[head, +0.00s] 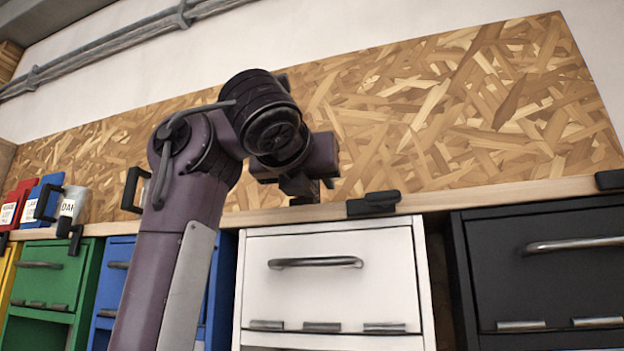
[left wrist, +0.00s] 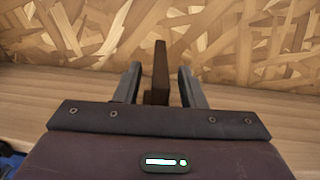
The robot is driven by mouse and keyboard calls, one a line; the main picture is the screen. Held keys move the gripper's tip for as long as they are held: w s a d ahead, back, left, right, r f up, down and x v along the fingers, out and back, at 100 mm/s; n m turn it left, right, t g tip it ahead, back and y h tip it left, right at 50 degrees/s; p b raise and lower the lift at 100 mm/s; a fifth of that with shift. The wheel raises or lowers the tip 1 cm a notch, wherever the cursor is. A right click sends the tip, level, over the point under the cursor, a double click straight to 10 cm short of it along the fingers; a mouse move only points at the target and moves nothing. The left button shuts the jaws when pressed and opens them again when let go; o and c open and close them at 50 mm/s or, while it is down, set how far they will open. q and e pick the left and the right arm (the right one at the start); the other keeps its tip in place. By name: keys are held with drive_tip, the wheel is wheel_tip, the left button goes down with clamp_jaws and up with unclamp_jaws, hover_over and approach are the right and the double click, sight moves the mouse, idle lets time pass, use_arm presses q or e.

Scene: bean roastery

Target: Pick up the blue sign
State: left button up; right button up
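The blue sign (head: 46,197) stands at the far left of the wooden shelf in the head view, between a red sign and a pale one. It has a white label, partly covered by a black bracket-like piece. My left gripper (head: 305,190) is far to its right, low over the shelf, with its fingers mostly hidden by the wrist. In the left wrist view my left gripper (left wrist: 159,85) is open around a thin dark brown upright piece (left wrist: 160,65), with gaps on both sides. The blue sign cannot be made out there. My right gripper is not in view.
A red sign (head: 14,205) and a pale sign (head: 73,204) flank the blue one. Black pieces (head: 373,204) sit along the shelf edge (head: 470,194). Below are green (head: 45,275), white (head: 335,245) and black (head: 545,225) cabinets. A chipboard panel (head: 460,110) closes the back.

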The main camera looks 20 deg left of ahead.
use_arm(q)
drive_tip(key=shift+s+a, duration=0.15)
drive_tip(key=shift+s, duration=0.1)
drive_tip(key=shift+c, duration=0.5)
drive_tip(key=shift+w, duration=0.1)
clamp_jaws()
drive_tip(key=shift+r, duration=0.1)
drive_tip(key=r, duration=0.8)
drive_tip(key=shift+s+d+r, duration=0.2)
drive_tip(key=shift+r, duration=0.1)
drive_tip(key=shift+w+r, duration=0.2)
drive_tip(key=shift+r, duration=0.35)
